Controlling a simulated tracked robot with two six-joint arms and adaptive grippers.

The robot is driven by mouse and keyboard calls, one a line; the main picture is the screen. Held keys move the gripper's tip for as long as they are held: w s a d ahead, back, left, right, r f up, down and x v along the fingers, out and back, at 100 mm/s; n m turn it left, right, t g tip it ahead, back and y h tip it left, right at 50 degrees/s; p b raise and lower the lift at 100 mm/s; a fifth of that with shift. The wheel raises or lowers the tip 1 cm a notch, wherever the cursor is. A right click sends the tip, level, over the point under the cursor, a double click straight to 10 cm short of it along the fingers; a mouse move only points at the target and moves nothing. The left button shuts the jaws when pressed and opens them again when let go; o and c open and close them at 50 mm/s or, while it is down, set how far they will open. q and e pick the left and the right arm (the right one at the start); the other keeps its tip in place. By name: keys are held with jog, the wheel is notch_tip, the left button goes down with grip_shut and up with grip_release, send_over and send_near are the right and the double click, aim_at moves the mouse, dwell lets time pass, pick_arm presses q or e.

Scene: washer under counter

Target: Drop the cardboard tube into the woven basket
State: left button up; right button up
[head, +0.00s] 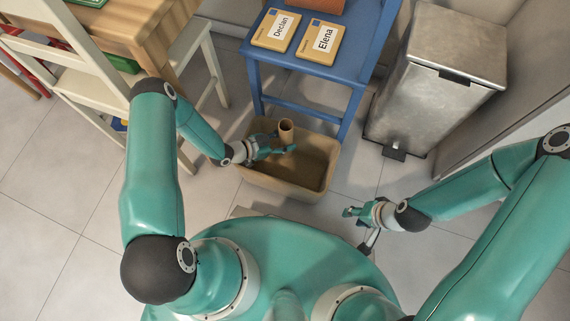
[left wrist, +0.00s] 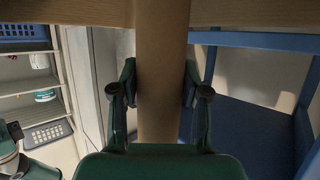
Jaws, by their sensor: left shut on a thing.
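The cardboard tube (head: 286,127) is a plain brown cylinder with its open end showing in the head view. My left gripper (head: 281,149) is shut on it, above the woven basket (head: 312,190). In the left wrist view the tube (left wrist: 162,75) runs upright between the two fingers of the left gripper (left wrist: 158,90). The basket is a tan, rectangular, open bin on the floor; the arm hides part of its left side. How far the tube's lower end is above the basket bottom is hidden. My right gripper (head: 357,211) is away to the right of the basket and holds nothing visible.
A blue table (head: 345,72) with boxes labelled Declan (head: 276,30) and Elena (head: 320,41) stands behind the basket. A metal pedal bin (head: 430,90) is at the right. A cream chair (head: 85,75) and wooden table (head: 135,25) are at the left. The tiled floor around is mostly clear.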

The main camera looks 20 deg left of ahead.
pick_arm(q)
jog(key=o, duration=0.8)
jog(key=v, duration=1.2)
jog(key=shift+f, duration=0.1)
jog(key=shift+s, duration=0.1)
